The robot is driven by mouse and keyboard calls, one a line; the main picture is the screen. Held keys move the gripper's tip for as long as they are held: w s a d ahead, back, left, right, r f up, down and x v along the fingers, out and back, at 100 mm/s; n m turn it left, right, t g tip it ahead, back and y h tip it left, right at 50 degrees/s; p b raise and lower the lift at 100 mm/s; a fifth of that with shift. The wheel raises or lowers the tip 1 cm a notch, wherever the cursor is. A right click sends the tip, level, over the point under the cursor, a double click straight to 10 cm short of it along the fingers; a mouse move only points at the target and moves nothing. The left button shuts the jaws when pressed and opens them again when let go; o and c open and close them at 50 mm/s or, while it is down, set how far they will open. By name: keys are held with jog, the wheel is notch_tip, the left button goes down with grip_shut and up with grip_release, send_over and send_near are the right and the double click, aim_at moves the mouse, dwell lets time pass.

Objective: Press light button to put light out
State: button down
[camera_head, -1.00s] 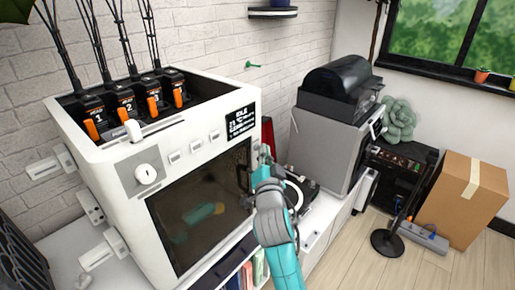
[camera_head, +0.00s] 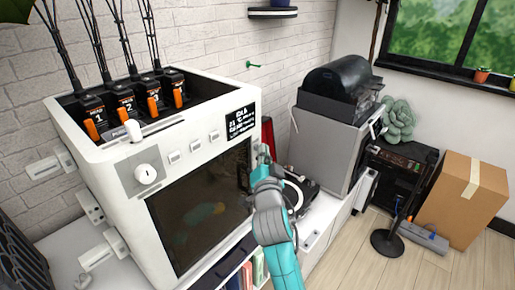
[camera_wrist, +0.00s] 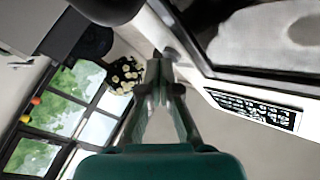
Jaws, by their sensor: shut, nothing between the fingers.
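A white box-shaped machine (camera_head: 120,200) stands at the left in the head view. Its front has a round knob (camera_head: 147,175), three small buttons (camera_head: 195,146) in a row and a black display (camera_head: 241,121). I cannot read which button is the light's. The window (camera_head: 200,215) below is dark, its contents faint. My gripper (camera_head: 263,152) is shut and empty beside the machine's right front edge, below the display. In the wrist view, my gripper's fingertips (camera_wrist: 166,60) are together near the machine's edge, and the display (camera_wrist: 253,110) is to their right.
Several orange-and-black tool heads (camera_head: 125,102) with cables stand in the machine's top. A turntable-like device (camera_head: 298,195) lies right of my arm. A grey machine (camera_head: 325,140) with a black top stands behind it. A cardboard box (camera_head: 463,195) is on the floor at right.

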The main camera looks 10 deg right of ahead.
jog(key=shift+s+d, duration=0.25)
jog(key=shift+s, duration=0.15)
jog(key=shift+s+d, duration=0.9)
jog(key=shift+s, duration=0.3)
jog(key=shift+s+d, duration=0.85)
jog(key=shift+s, duration=0.35)
jog(key=s+a+f+n+g+y, duration=0.15)
jog(key=s+f+n, duration=0.35)
jog(key=s+f, duration=1.65)
jog(key=s+n+g+y, duration=0.1)
jog(key=s+n+g, duration=0.2)
jog(key=s, duration=2.6)
jog(key=shift+s+n, duration=0.15)
jog(key=shift+n, duration=0.45)
jog(key=shift+d+y, duration=0.1)
jog(key=shift+y, duration=0.15)
